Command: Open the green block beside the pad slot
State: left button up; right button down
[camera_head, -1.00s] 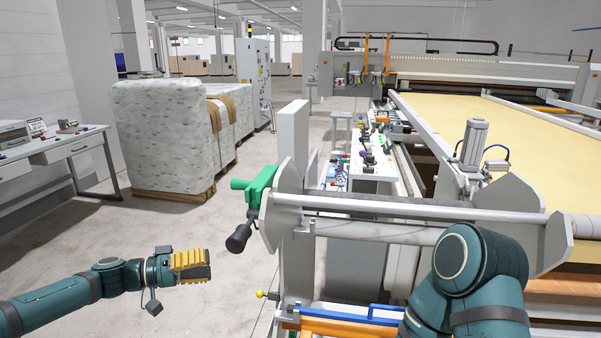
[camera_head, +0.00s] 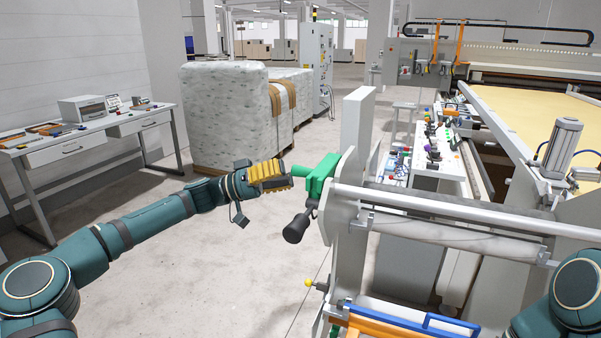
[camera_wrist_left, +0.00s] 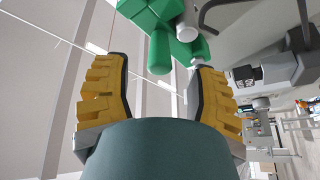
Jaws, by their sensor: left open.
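The green block (camera_head: 319,178) is mounted on the outer left face of the gantry's grey end plate, with a short green stub pointing left and a black knob (camera_head: 296,229) below it. My left gripper (camera_head: 289,176) is just left of the block, pointing at the stub. In the left wrist view, the green block (camera_wrist_left: 152,14) is at the top and its rounded green stub (camera_wrist_left: 160,54) reaches down between the yellow-padded fingers of my left gripper (camera_wrist_left: 160,68). The fingers are apart and I see no contact. My right arm shows at the lower right; its gripper is out of view.
The grey end plate (camera_head: 345,205) and long roller bars (camera_head: 460,209) stand right of the block. A blue handle (camera_head: 440,318) and a yellow ball knob (camera_head: 308,282) are lower down. Wrapped bales (camera_head: 225,115) and a desk (camera_head: 95,143) stand behind. The floor at left is open.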

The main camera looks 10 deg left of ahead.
aim_at(292, 172)
pick_arm(q)
jog(key=shift+x, duration=2)
jog(key=shift+o, duration=0.2)
grip_shut()
